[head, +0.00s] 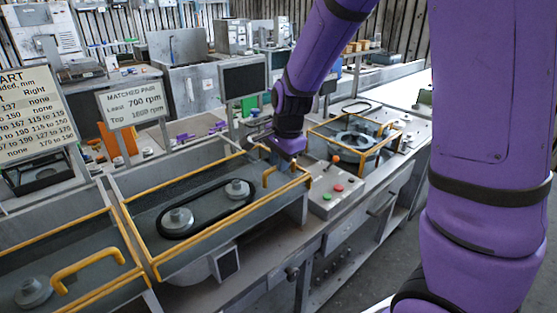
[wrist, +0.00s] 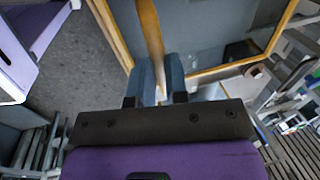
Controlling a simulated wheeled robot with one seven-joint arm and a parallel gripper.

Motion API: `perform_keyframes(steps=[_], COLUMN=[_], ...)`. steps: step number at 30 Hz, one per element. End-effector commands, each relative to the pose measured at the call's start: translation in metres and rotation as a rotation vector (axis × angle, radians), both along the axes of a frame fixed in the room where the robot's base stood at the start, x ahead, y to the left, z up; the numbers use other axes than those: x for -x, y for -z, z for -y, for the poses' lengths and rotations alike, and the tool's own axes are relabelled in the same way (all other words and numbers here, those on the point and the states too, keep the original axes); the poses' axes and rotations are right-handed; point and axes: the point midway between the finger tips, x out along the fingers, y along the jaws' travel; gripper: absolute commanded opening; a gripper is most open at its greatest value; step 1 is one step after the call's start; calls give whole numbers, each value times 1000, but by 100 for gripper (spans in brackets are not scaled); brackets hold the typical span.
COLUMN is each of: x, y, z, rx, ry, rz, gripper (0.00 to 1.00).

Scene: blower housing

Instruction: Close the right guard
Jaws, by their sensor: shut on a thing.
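The right guard (head: 233,222) is a yellow-edged frame over a grey bay in the middle of the head view. Inside the bay, a black belt (head: 207,223) loops around two grey pulleys. The guard's yellow handle (head: 266,180) is at its right end, partly hidden by my gripper (head: 277,160). In the wrist view my gripper (wrist: 159,78) has its two blue-grey fingers shut on a yellow bar (wrist: 150,30), which I take to be that handle. The guard's yellow edge (wrist: 232,66) also shows there. I cannot tell the guard's exact tilt.
Another yellow-framed guard with a handle (head: 88,265) is at the lower left. Signs (head: 133,104) and a dark screen (head: 244,80) stand behind. Grey floor is open at front right.

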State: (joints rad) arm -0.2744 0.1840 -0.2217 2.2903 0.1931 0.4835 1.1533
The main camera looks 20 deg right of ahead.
Motion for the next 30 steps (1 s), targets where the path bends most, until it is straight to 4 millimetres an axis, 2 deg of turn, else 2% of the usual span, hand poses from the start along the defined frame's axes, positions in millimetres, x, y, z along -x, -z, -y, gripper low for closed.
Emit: perform_keyframes(steps=[2,3,6,17,23,30], x=[4,4,3,2,7,16], y=[2,2,2,-3,-29,-73], z=[1,1,1,1,2,5], rx=[0,0,1,0,0,-1], ry=[0,0,1,1,0,0], rz=[-11,-11,-10,-4,-2,-3], gripper=[0,19,40,40,40,40])
